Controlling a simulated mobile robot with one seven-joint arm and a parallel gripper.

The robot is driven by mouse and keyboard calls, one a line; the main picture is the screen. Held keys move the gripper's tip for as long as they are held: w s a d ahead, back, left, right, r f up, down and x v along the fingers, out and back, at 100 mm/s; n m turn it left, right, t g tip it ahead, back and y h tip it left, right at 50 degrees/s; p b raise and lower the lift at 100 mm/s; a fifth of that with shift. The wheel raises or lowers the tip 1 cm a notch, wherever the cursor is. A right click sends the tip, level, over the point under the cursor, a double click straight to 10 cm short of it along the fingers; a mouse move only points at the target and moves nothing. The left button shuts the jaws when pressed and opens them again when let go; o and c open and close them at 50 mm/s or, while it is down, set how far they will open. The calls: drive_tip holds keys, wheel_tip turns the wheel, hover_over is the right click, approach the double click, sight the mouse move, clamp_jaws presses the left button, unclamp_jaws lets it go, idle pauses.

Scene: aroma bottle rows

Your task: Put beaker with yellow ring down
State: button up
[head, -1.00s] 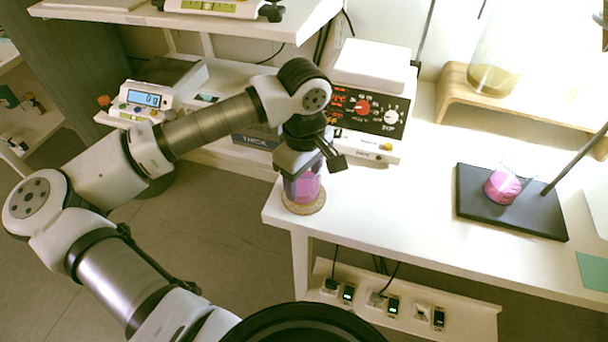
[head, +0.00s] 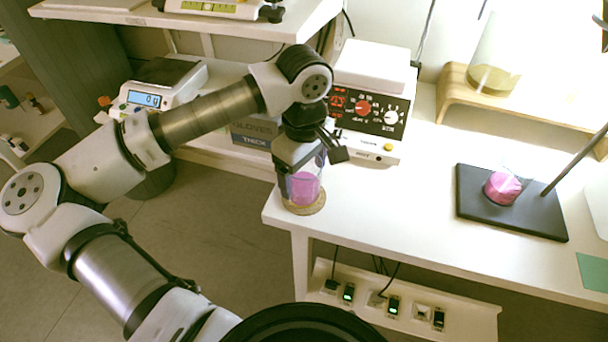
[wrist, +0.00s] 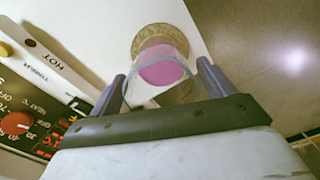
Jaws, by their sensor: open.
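A clear beaker with pink liquid (head: 304,188) stands upright on a round cork mat (head: 305,208) at the table's near left corner. I cannot make out a yellow ring on it. My gripper (head: 303,160) is open at the beaker's upper part and hides some of its rim. In the wrist view, the beaker (wrist: 163,72) shows between the two spread fingers of my gripper (wrist: 161,74), with the cork mat (wrist: 155,32) beyond it. A second beaker with pink contents (head: 502,187) stands on a black stand base (head: 512,222) at the right.
A hotplate with a red dial (head: 370,106) stands close behind my gripper. The white table (head: 410,205) is clear between the cork mat and the black base. A wooden riser (head: 452,82) holds a large glass vessel (head: 495,55) at the back right. The table edge lies close to the mat.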

wheel_tip(320, 180, up, 10)
idle(0.3)
